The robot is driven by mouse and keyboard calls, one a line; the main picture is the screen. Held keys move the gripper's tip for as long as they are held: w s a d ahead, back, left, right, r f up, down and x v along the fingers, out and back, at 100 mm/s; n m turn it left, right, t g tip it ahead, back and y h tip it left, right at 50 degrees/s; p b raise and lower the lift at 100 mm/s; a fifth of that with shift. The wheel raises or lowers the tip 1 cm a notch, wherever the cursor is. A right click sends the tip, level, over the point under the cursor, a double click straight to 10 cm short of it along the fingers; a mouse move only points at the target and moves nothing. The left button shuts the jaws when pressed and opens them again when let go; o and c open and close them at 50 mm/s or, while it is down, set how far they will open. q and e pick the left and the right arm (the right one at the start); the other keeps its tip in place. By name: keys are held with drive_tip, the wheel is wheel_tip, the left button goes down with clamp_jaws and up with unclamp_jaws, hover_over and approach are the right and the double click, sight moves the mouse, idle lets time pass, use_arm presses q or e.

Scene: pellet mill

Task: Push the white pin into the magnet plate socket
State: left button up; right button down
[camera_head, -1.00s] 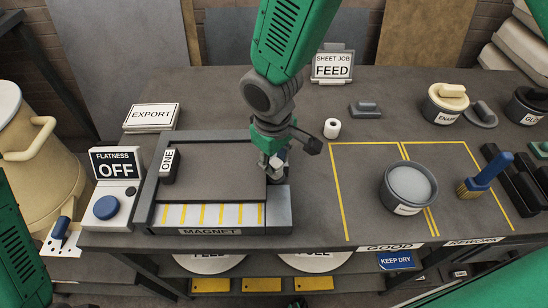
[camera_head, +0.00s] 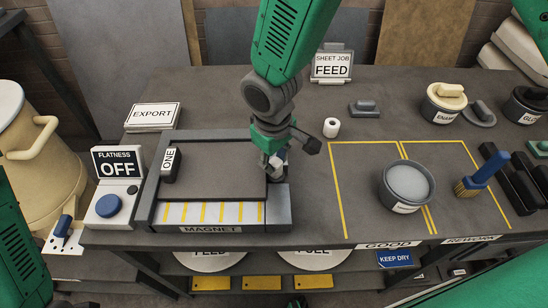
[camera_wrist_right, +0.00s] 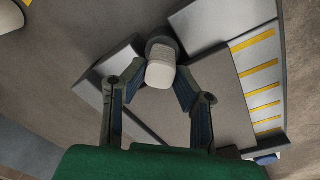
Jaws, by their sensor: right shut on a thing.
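The white pin (camera_wrist_right: 161,70) shows as a pale, blunt head between the fingertips in the right wrist view. A dark round collar, which looks like the socket (camera_wrist_right: 160,44), lies directly behind it; I cannot tell how deep the pin sits. My right gripper (camera_head: 275,168) is at the right side of the magnet plate (camera_head: 212,170), shut on the pin; its fingers also show in the wrist view (camera_wrist_right: 160,82). In the head view the gripper mostly hides the pin and socket. My left gripper is not in view.
A block labelled ONE (camera_head: 168,165) stands at the plate's left, beside the FLATNESS OFF switch (camera_head: 116,188). A small white roll (camera_head: 332,128) stands right of my right gripper. The yellow-outlined area left of the bowl is clear.

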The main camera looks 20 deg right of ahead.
drive_tip(key=shift+s+f, duration=0.2)
drive_tip(key=shift+f, duration=0.05)
drive_tip(key=c, duration=1.3)
unclamp_jaws()
drive_tip(key=shift+o, duration=0.6)
drive_tip(key=shift+w, duration=0.25)
drive_tip(key=o, duration=0.5)
drive_tip(key=shift+c, duration=0.2)
drive_tip(key=shift+s+r, duration=0.1)
drive_tip(key=shift+r, duration=0.15)
drive_tip(key=shift+s+a+r+p, duration=0.1)
drive_tip(key=shift+a+r+p, duration=0.05)
drive_tip(key=shift+r+p, duration=3.2)
